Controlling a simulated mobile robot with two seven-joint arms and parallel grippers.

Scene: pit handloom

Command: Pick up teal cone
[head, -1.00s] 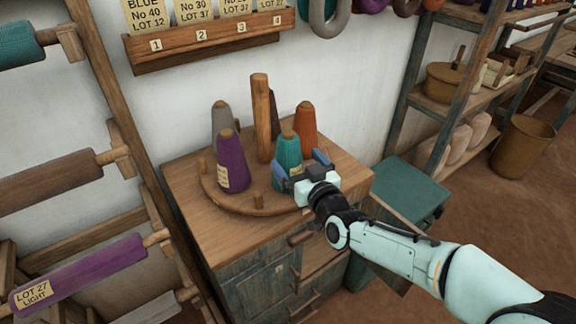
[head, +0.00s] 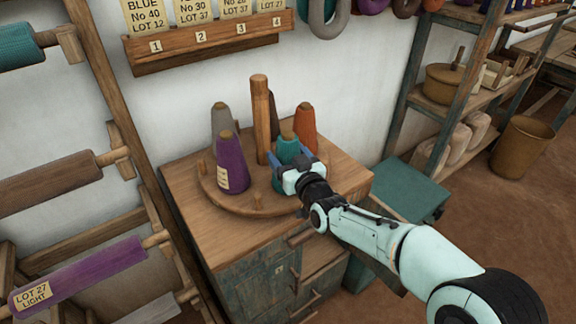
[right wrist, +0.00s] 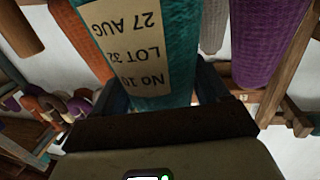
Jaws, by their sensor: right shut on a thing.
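The teal cone (head: 287,148) stands at the front right of a round wooden board (head: 222,200) on top of the cabinet. My right gripper (head: 292,167) is shut on the teal cone, one finger on each side of it, and hides part of its body. In the right wrist view the teal cone (right wrist: 184,40) fills the space between the fingers and shows a label reading No 10, LOT 32, 27 AUG. Whether its base touches the board is hard to tell. My left gripper is not in view.
A purple cone (head: 232,165) stands left of the teal one, a grey cone (head: 221,118) behind, and an orange cone (head: 304,128) at the back right. A wooden post (head: 262,118) rises mid-board. A teal box (head: 408,185) stands right of the cabinet (head: 235,285).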

